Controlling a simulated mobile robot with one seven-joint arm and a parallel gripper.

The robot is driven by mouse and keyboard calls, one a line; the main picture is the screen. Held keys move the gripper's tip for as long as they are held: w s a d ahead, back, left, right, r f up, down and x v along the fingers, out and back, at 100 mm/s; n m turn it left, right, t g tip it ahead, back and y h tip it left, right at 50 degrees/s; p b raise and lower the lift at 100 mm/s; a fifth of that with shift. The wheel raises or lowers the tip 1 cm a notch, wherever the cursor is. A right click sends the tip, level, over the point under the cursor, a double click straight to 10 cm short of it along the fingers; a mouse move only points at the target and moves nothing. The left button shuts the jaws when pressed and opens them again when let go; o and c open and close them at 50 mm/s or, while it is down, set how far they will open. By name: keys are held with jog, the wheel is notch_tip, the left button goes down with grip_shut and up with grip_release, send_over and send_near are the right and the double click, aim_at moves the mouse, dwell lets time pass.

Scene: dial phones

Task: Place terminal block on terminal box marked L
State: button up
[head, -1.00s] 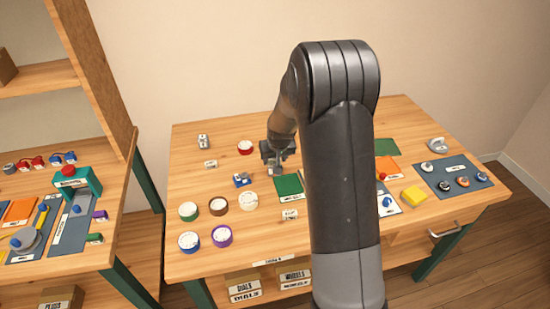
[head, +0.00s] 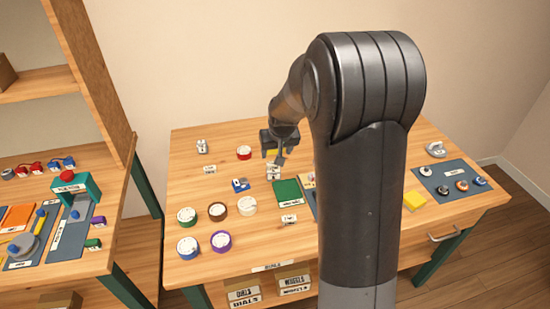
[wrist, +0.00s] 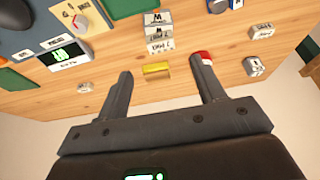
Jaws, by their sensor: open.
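A small yellow block, seemingly the terminal block (wrist: 156,70), lies behind a white labelled box and shows between my fingertips in the wrist view. It also shows in the head view (head: 270,153), partly hidden by my gripper. The white box (wrist: 159,40) has printed labels that appear upside down in the wrist view; I cannot surely read an L. It also shows in the head view (head: 273,172). My gripper (wrist: 162,64) is open, with its fingers apart on either side of the yellow block. I cannot tell its height above the table.
A red-rimmed dial (head: 244,153) is left of my gripper. A blue part (head: 240,185) and a green mat (head: 287,192) lie nearer. White pieces (head: 202,146) stand at the back left, and several round dials (head: 218,208) at the front left. My arm hides the table's middle right.

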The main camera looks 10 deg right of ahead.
jog(key=s+a+r, duration=0.2)
jog(key=s+r, duration=1.3)
jog(key=s, duration=0.3)
jog(key=s+a+t, duration=0.1)
jog(key=s, duration=1.4)
jog(key=shift+s+r, duration=0.25)
jog(key=shift+r, duration=0.1)
